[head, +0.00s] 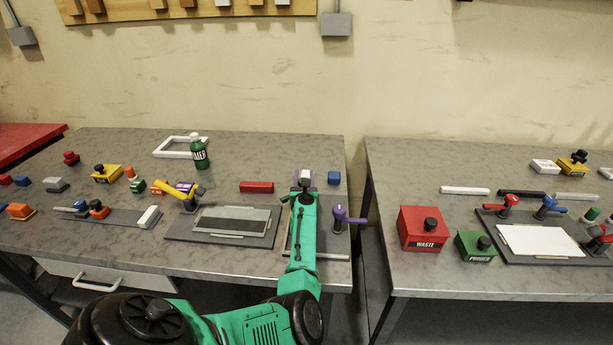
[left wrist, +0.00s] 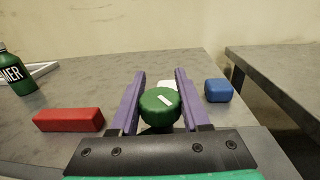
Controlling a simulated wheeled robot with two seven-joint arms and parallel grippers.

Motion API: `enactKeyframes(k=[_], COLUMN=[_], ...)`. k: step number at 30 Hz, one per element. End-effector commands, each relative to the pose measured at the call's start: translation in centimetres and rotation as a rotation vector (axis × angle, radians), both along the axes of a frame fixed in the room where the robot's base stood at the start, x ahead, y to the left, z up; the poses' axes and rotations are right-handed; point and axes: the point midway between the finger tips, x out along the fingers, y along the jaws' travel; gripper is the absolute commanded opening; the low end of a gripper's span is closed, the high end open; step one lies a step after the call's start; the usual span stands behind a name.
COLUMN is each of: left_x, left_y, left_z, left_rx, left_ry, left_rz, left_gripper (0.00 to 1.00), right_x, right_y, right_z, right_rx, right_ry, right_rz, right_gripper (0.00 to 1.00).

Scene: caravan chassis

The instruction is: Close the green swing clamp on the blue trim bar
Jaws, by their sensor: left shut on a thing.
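My left gripper (head: 305,182) reaches over the left bench in the head view, its green arm hiding what lies beneath. In the left wrist view its two purple fingers (left wrist: 158,105) are shut on a green round knob (left wrist: 159,104) with a small white mark on top. The knob seems to belong to the green swing clamp; the clamp's base and arm are hidden. I cannot pick out a blue trim bar. A blue block (head: 334,177) lies just right of the gripper and also shows in the left wrist view (left wrist: 218,90). My right gripper is not in view.
A red block (head: 256,187) lies left of the gripper. A purple clamp (head: 346,216) stands close to the right of my arm. A yellow clamp (head: 183,191) and a green bottle (head: 199,153) stand further left. A gap separates the benches.

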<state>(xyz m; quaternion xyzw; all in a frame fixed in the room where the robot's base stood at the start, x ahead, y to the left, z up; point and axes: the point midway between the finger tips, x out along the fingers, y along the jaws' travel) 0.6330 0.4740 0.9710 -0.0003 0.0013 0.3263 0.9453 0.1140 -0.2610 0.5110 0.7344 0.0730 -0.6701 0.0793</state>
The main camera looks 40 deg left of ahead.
Motion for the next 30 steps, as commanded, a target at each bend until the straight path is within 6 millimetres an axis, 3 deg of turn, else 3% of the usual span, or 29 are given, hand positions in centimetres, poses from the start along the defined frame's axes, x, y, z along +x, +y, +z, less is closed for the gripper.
enactKeyframes(k=[12,29,30], left_x=[-0.4,-0.5,-0.5], left_y=[0.4,0.6,0.6], left_z=[-0.2,0.0,0.0], left_rx=[0.002,0.002,0.002], left_ry=[-0.001,-0.001,-0.001], left_rz=[0.221,0.257,0.257], left_gripper=[0.0,0.0,0.54], right_x=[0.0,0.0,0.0], right_y=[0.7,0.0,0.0], right_z=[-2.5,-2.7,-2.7], right_rx=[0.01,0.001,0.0], right_ry=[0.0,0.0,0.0], right_rz=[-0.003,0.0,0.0], right_gripper=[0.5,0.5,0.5])
